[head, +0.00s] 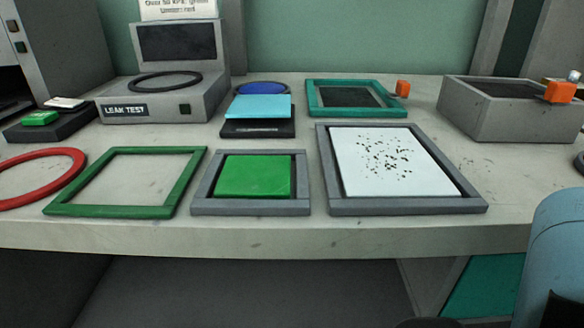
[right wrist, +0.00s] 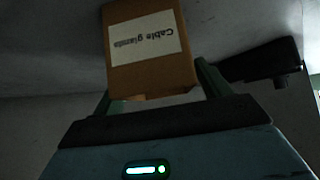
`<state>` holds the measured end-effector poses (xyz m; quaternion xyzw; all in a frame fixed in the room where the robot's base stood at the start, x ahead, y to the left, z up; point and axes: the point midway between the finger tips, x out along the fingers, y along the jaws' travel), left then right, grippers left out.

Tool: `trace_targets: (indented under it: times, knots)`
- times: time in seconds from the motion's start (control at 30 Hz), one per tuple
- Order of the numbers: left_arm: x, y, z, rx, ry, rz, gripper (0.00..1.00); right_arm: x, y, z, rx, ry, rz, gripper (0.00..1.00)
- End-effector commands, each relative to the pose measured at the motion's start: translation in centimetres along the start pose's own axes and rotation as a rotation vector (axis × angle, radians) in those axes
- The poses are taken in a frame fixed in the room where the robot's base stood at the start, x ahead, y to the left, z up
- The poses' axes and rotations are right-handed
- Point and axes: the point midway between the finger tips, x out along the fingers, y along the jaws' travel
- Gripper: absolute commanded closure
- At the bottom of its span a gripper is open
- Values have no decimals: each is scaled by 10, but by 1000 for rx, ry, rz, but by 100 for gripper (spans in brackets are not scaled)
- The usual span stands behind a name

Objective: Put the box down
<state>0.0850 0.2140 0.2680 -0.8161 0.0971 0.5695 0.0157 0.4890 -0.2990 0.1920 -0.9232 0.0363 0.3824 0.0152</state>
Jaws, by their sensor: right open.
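A brown cardboard box (right wrist: 150,78) with a white label, seemingly reading "Cable glands" upside down, shows in the right wrist view. My right gripper (right wrist: 155,96) has one green finger on either side of the box's lower end, and the jaws are open. A pale patch lies below the box, between the fingers. I cannot tell whether the fingers touch the box, or what it rests on. The box does not show in the head view, nor do the jaws of either gripper. My left gripper is in neither view.
On the bench (head: 330,235) in the head view are a red outline ring (head: 72,180), an empty green frame (head: 60,210), a grey-framed green pad (head: 253,177), a speckled white board (head: 360,182), a teal-rimmed tray (head: 315,97) and a grey bin (head: 500,122). The leak tester (head: 165,105) stands back left.

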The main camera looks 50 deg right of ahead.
Motion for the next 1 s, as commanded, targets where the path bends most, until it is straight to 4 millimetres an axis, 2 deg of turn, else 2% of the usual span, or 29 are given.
trace_targets:
  times: [0.17, 0.4, 0.6, 0.8, 1.0]
  knots:
    - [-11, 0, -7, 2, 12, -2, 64, -22, -1, -3, 0, 0, -1, 24]
    - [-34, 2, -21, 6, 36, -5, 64, -72, 0, -4, 1, 2, -1, 24]
    - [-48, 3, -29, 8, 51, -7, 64, -104, 0, -3, 1, 1, -1, 24]
    - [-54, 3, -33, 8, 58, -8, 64, -120, 0, -2, 1, 1, 0, 24]
    - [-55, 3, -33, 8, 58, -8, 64, -122, 0, -1, 0, 0, 0, 24]
